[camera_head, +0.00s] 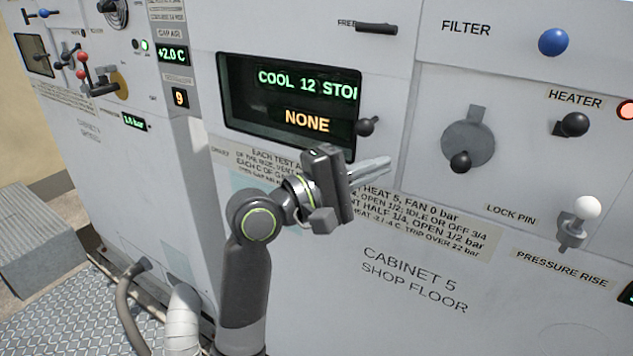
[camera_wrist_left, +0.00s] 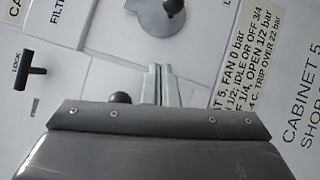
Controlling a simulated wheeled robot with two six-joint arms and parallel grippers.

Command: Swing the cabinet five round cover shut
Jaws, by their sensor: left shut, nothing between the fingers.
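The round cover (camera_head: 468,140) is a grey disc with a tab at its top and a dark ball knob low on its face, on the white front of cabinet five. It also shows at the top of the left wrist view (camera_wrist_left: 158,18), partly cut off. Whether it stands off the panel, I cannot tell. My left gripper (camera_head: 387,163) is shut and empty, in front of the panel, left of and slightly below the disc, apart from it in the picture. Its closed fingers also show in the left wrist view (camera_wrist_left: 160,70), pointing toward the panel. My right gripper is not in view.
A dark knob (camera_head: 366,126) beside the display window (camera_head: 290,98) is close above my left fingers. A FREE/LOCK handle (camera_head: 376,28), a blue ball (camera_head: 553,42), a heater knob (camera_head: 574,124) and a white-topped lock pin (camera_head: 586,208) stick out. Hoses (camera_head: 183,318) stand below.

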